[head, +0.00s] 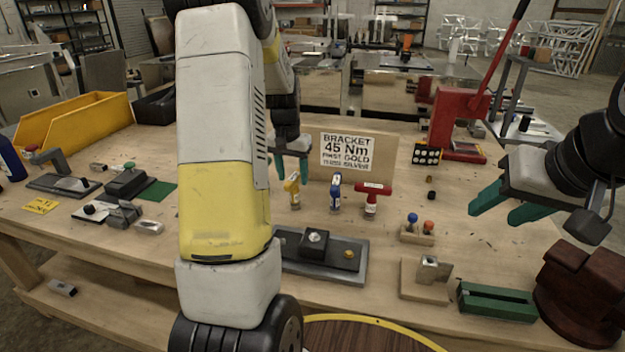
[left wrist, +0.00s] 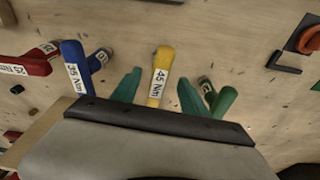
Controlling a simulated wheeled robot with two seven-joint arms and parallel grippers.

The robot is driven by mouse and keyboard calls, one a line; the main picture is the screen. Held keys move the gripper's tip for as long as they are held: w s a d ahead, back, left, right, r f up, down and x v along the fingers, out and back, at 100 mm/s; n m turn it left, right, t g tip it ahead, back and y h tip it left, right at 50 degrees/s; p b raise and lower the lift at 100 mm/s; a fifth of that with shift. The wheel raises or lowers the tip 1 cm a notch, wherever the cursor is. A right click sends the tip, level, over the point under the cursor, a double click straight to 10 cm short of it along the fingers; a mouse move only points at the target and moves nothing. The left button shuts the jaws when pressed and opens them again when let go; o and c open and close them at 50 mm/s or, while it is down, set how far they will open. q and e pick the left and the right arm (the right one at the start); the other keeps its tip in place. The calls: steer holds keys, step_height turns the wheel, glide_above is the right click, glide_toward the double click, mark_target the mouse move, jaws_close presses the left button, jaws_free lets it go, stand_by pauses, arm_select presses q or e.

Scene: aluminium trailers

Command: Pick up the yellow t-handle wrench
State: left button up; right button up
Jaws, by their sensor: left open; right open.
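The yellow t-handle wrench (head: 293,187) stands upright on the workbench in the head view, in front of the bracket sign. In the left wrist view the yellow wrench (left wrist: 160,75), labelled 45 Nm, lies between the two green fingers of my left gripper (left wrist: 158,83). My left gripper (head: 291,166) is open, close above and behind the wrench in the head view; I see no finger clearly touching it. My right gripper (head: 506,207) is open and empty over the right side of the bench.
A blue wrench (head: 336,190) and a red wrench (head: 371,198) stand to the right of the yellow one. A green-handled tool (left wrist: 224,101) is close to the fingers. The sign board (head: 386,158) stands behind; a dark fixture plate (head: 290,262) lies in front.

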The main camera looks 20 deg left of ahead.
mark_target(295, 188)
arm_select(q)
steer(key=f, duration=0.3)
steer(key=w+f, duration=0.1)
steer(key=f, duration=0.1)
steer(key=shift+f, duration=0.2)
steer(key=shift+d, duration=0.1)
steer(key=shift+c, duration=0.2)
jaws_close()
stand_by(0.9)
